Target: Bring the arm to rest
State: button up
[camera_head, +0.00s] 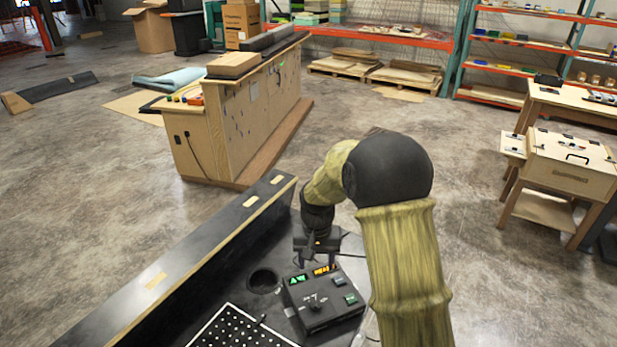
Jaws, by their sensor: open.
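My arm reaches in from the lower right, with a dark rounded elbow and pale yellowish links. My gripper (318,258) hangs at the arm's end, pointing down, just behind and above the console's far edge. Its jaws look spread with nothing visible between them, though they are small and dark in this view. The black console (327,318) sits on a dark tabletop (262,308). It has green lit arrows and an orange display along its far edge, a dark knob and green-marked buttons. I cannot tell whether the gripper touches the console.
A round hole (263,281) and a black perforated panel (240,331) lie left of the console. A long dark ledge (200,262) with a wooden edge borders the tabletop on the left. A wooden workbench (240,115) stands beyond. A wooden cabinet (572,165) stands at right; concrete floor between is clear.

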jog(key=s+d+r+t, duration=0.1)
jog(key=s+d+r, duration=0.2)
jog(key=s, duration=0.6)
jog(key=s+d+r+t, duration=0.1)
jog(key=s+d+r, duration=0.2)
jog(key=s+d, duration=0.5)
jog(key=shift+s+r+n+t, duration=0.15)
jog(key=shift+s+n+t, duration=0.15)
jog(key=shift+s, duration=0.75)
dwell(0.5)
